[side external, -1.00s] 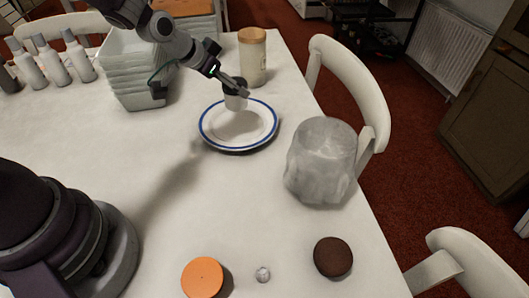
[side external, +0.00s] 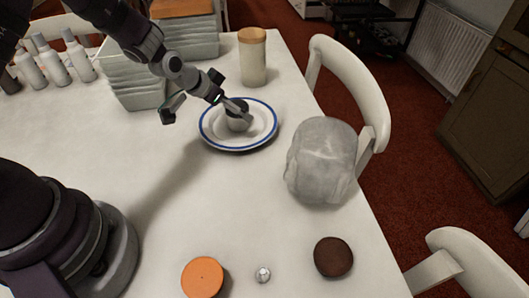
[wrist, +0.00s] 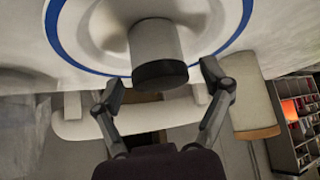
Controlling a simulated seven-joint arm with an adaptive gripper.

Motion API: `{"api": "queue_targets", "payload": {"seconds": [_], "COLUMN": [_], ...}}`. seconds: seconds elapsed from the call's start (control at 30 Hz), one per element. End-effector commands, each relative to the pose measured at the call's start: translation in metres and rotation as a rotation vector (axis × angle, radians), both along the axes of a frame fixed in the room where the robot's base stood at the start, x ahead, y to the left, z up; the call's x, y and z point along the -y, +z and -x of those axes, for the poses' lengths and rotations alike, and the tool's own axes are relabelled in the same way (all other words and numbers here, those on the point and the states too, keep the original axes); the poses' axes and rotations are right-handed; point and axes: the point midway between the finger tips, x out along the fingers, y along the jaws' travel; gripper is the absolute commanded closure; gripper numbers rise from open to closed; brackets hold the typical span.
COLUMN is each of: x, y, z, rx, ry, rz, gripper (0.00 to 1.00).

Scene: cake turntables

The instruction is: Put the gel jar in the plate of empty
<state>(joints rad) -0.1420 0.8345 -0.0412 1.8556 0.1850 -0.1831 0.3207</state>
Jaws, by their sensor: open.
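The gel jar (side external: 238,123), a small grey-white cylinder with a dark end, stands in the middle of the white plate with a blue rim (side external: 268,137). In the wrist view, the jar (wrist: 155,42) is at the top centre with its dark end towards me, over the plate (wrist: 72,38). My gripper (side external: 238,107) is at the top of the jar. In the wrist view, its fingers (wrist: 158,82) are spread, one on each side of the jar's dark end, with gaps visible. Part of the jar's top is hidden by a finger in the side view.
A tall jar with a wooden lid (side external: 253,60) stands behind the plate. A translucent grey lumpy object (side external: 321,162) is to the right. Stacked pale containers (side external: 133,75) and several bottles (side external: 52,65) are at the back left. An orange disc (side external: 203,277) and brown disc (side external: 333,257) lie in front.

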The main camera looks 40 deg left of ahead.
Motion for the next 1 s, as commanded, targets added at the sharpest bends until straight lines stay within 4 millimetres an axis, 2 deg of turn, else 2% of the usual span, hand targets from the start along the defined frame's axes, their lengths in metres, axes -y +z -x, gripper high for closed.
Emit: {"api": "queue_targets", "payload": {"seconds": [0.17, 0.27, 0.63, 1.0], "x": [0.000, -0.001, -0.013, -0.014], "y": [0.002, 0.009, 0.073, 0.108], "z": [0.000, 0.004, 0.052, 0.080], "rx": [0.001, 0.001, 0.005, -0.010], "ry": [0.000, 0.001, 0.003, 0.001], "rz": [0.000, -0.001, -0.001, -0.010], "gripper": [0.22, 0.22, 0.22, 0.22]}}
